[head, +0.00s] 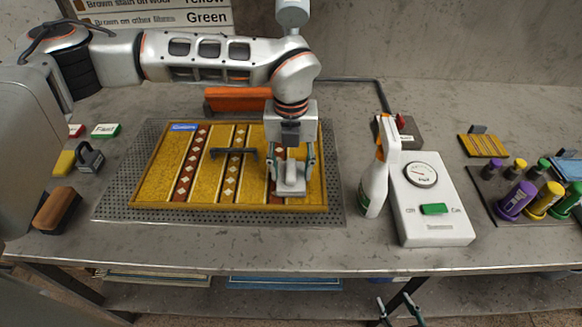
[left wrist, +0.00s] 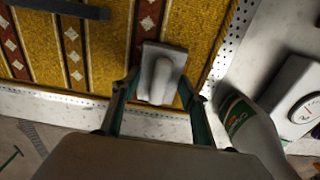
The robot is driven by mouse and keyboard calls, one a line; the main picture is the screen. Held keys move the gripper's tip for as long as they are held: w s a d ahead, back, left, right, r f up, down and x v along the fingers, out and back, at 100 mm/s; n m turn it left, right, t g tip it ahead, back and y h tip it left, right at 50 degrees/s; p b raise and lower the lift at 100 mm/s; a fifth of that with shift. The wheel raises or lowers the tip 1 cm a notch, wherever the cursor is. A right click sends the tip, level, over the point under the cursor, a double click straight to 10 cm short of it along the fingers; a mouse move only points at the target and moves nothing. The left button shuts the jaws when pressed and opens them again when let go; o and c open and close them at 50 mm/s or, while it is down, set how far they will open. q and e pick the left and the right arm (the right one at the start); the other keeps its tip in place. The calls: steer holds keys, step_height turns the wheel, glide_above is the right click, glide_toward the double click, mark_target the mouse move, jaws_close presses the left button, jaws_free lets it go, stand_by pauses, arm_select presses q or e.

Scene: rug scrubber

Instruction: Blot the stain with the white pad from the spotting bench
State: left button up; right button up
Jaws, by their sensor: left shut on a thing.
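My left gripper (head: 291,170) points down over the right part of the yellow patterned rug (head: 155,185). It is shut on the white pad (head: 291,187), a pale block with a raised grip. The left wrist view shows the pad (left wrist: 160,78) between the two fingers, at the rug near its edge. I cannot tell whether the pad presses on the rug. No stain shows; the area beneath the pad is hidden. My right gripper (head: 398,309) is low at the bottom edge of the head view, in front of the bench, its fingers apart and empty.
The rug lies on a perforated grey plate (head: 110,200), with a dark handle (head: 234,153) across it. A spray bottle (head: 375,185) and a white meter box (head: 445,225) stand close to the right. A wooden brush (head: 55,210) lies left. The bench's front strip is clear.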

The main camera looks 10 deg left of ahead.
arm_select(q)
steer(key=shift+s+f, duration=0.2)
steer(key=shift+f, duration=0.05)
steer(key=shift+w+r+p, duration=0.15)
steer(key=shift+r+p, duration=0.4)
steer(key=shift+r, duration=0.55)
steer(key=shift+w+r+p, duration=0.1)
steer(key=shift+r+p, duration=0.4)
steer(key=shift+r, duration=0.6)
steer(key=shift+r+p, duration=0.65)
steer(key=shift+r, duration=0.9)
